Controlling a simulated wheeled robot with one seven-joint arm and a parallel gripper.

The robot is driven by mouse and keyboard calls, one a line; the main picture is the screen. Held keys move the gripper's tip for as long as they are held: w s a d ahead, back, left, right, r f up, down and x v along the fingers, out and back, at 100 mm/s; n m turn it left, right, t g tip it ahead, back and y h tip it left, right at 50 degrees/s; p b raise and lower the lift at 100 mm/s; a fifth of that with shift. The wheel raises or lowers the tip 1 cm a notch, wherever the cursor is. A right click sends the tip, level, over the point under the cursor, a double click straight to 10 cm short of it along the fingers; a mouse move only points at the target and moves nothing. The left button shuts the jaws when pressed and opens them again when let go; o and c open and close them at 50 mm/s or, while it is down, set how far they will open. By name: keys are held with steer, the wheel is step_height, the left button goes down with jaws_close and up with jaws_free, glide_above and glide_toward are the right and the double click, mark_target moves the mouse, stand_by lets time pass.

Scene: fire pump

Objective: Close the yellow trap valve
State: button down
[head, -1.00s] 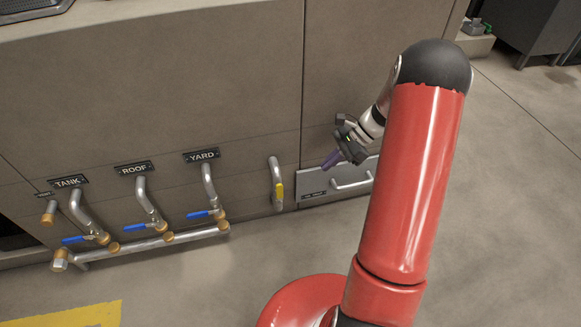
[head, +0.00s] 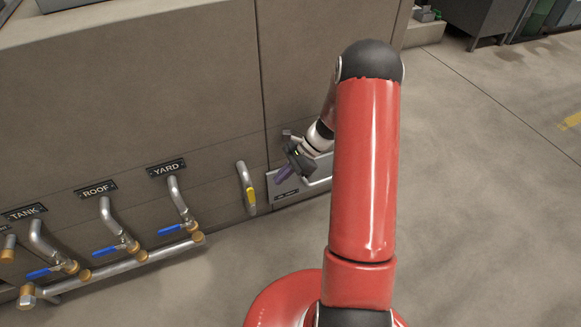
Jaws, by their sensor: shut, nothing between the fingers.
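The yellow trap valve handle (head: 251,196) lies along a grey bent pipe (head: 243,174) low on the cabinet front, to the right of the YARD pipe. The handle points along the pipe's lower length. My gripper (head: 284,174) is to the right of the yellow handle and a little higher in the picture, in front of the metal drawer panel. It is shut, with purple fingers and nothing held, and it is apart from the handle. My red arm hides part of the panel.
Blue-handled valves labelled TANK (head: 45,271), ROOF (head: 110,251) and YARD (head: 170,229) sit on a manifold pipe (head: 120,267) at left. A metal panel with a bar handle (head: 283,190) stands right of the yellow valve. The floor (head: 480,220) at right is clear.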

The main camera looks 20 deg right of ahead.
mark_target(252, 198)
steer(key=a+f, duration=0.1)
steer(key=a, duration=0.5)
steer(key=shift+f, duration=0.4)
